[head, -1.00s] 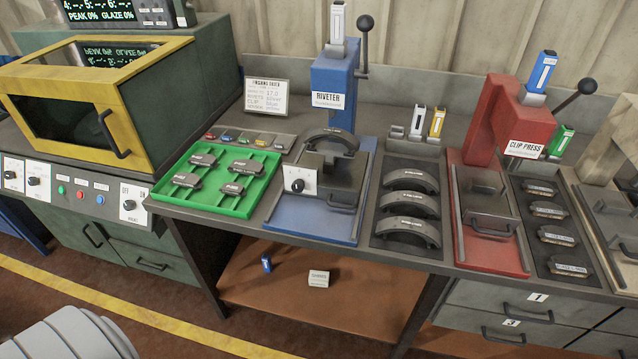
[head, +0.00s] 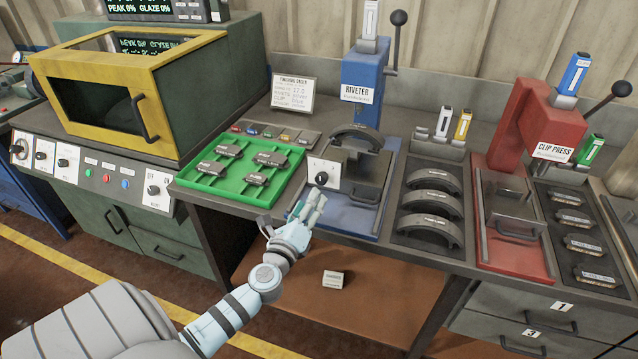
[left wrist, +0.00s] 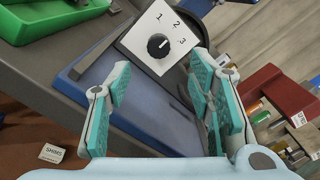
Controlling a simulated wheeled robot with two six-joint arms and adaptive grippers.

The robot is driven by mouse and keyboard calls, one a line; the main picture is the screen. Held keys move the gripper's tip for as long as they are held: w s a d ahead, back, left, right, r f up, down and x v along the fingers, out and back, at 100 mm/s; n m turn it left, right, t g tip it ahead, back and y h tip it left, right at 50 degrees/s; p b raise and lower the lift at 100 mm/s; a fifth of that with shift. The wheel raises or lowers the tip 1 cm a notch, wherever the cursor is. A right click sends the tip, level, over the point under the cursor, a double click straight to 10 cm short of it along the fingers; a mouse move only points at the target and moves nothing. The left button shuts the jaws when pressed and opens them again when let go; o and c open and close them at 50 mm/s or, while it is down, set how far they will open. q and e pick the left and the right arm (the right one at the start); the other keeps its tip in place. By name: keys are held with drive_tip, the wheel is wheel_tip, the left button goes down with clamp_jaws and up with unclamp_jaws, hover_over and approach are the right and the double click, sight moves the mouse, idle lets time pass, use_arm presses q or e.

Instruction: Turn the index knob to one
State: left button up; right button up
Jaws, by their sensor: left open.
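The index knob (head: 321,178) is a small black dial on a white plate (head: 314,168) at the front left of the blue riveter (head: 362,95). In the left wrist view the knob (left wrist: 158,46) is round, and its plate (left wrist: 146,27) is marked 1, 2 and 3. My left gripper (head: 308,204) is open and empty, just in front of and below the knob. In the left wrist view its teal-padded fingers (left wrist: 158,78) are spread, with the knob beyond the gap between them, apart from both. My right gripper is not in view.
A green tray (head: 226,193) with several brake pads is left of the riveter. A dark tray (head: 432,240) of curved shoes and the red clip press (head: 520,130) stand to the right. A small white label block (head: 333,280) sits on the lower shelf.

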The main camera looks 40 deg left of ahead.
sight(320, 181)
use_arm(q)
drive_tip(key=x, duration=0.4)
drive_tip(key=b+x, duration=0.1)
drive_tip(key=x, duration=0.3)
drive_tip(key=shift+w+f, duration=0.25)
drive_tip(key=shift+w, duration=0.05)
drive_tip(key=shift+w+a+r, duration=0.1)
drive_tip(key=shift+w+a, duration=0.1)
drive_tip(key=shift+w, duration=0.1)
clamp_jaws()
